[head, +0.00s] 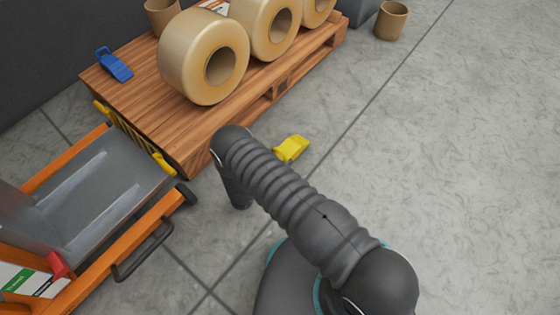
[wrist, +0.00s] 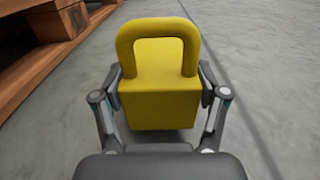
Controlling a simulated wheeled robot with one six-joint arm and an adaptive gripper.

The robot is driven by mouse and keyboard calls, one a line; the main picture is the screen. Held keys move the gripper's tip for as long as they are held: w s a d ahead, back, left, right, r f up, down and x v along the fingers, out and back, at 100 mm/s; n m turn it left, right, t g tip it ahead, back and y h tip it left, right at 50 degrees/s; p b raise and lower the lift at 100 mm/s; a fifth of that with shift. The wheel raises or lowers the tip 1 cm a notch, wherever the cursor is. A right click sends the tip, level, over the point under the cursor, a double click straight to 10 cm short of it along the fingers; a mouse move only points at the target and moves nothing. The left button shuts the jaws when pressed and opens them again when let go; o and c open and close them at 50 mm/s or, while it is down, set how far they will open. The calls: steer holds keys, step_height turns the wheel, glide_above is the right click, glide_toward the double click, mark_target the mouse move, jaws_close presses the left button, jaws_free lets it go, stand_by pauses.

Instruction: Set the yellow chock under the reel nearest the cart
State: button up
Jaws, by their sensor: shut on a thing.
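The yellow chock (wrist: 157,102) is between the two fingers of my gripper (wrist: 160,92) in the wrist view, its looped handle pointing away. My gripper is shut on it. In the head view the chock (head: 292,148) shows beyond my arm, to the right of the pallet's front edge; my gripper is hidden there behind my arm. Tan tape reels stand on the wooden pallet (head: 150,110). The reel (head: 203,57) at the near left end is closest to the orange and grey cart (head: 95,205). Whether the chock touches the floor I cannot tell.
A blue chock-like piece (head: 114,65) lies on the pallet left of the near reel. A brown cardboard core (head: 391,21) stands on the floor at upper right. Another core (head: 163,16) is behind the reels.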

steer(key=shift+f, duration=0.9)
steer(key=shift+f, duration=0.15)
steer(key=o, duration=1.6)
steer(key=shift+o, duration=0.2)
steer(key=v, duration=1.2)
